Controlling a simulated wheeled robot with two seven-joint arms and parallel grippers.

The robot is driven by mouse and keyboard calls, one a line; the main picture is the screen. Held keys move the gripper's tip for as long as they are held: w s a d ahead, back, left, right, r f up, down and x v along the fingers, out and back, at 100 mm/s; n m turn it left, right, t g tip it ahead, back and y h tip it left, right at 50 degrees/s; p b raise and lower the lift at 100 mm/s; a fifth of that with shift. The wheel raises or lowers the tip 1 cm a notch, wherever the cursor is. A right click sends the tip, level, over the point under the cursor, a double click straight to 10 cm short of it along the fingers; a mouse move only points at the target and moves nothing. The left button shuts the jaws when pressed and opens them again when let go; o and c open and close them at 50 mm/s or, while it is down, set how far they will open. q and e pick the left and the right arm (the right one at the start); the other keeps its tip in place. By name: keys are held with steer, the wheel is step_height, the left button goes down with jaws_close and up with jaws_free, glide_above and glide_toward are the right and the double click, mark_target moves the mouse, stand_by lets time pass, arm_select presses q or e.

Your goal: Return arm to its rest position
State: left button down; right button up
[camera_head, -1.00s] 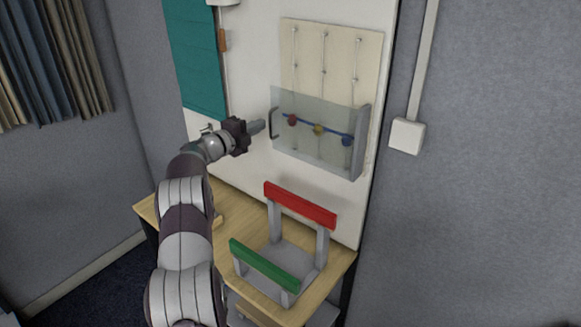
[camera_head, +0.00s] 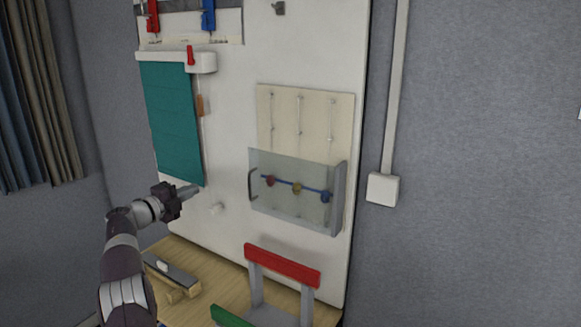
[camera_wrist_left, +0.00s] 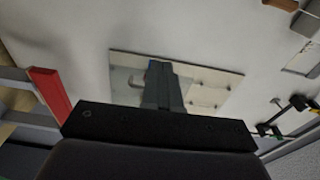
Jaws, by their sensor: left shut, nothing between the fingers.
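My left arm comes in from the lower left of the head view. Its gripper (camera_head: 190,190) is shut and empty, in front of the white board (camera_head: 232,115), just below the lower edge of the teal cloth (camera_head: 172,120). The gripper is left of the clear-fronted box (camera_head: 297,200) and apart from it. In the left wrist view, the shut fingers (camera_wrist_left: 163,85) point toward the board and overlap the clear panel (camera_wrist_left: 128,62) in the picture. My right gripper is not in view.
A wooden table (camera_head: 215,280) stands below the board. On it are a frame with a red bar (camera_head: 282,265) and a green bar (camera_head: 231,317), and a dark-topped wooden block (camera_head: 172,272). A white wall box (camera_head: 382,189) is at right. Space in front of the board looks free.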

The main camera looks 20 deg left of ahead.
arm_select(q)
steer(key=a+f+n+g+y, duration=0.1)
steer(key=a+f+n+y, duration=0.75)
steer(key=n, duration=0.25)
steer(key=s+d+f+n+g+y, duration=0.2)
steer(key=s+d+f+n+g, duration=0.2)
steer(key=d+f+n+g, duration=0.3)
steer(key=s+d+f+n+g+h, duration=0.25)
steer(key=s+d, duration=0.45)
steer(key=d, duration=0.4)
steer(key=s+d+f+n+g+h, duration=0.2)
steer(key=s+d+f+g, duration=0.3)
steer(key=d, duration=0.6)
steer(key=s+d+r+m+h, duration=0.1)
steer(key=s+d+r, duration=0.1)
steer(key=s+d, duration=0.6)
steer(key=s+d+r+m+h, duration=0.1)
steer(key=s+d+r, duration=0.2)
steer(key=s+d, duration=0.6)
steer(key=shift+s+d+r, duration=0.25)
steer(key=shift+s+d, duration=0.05)
steer(key=shift+d, duration=1.4)
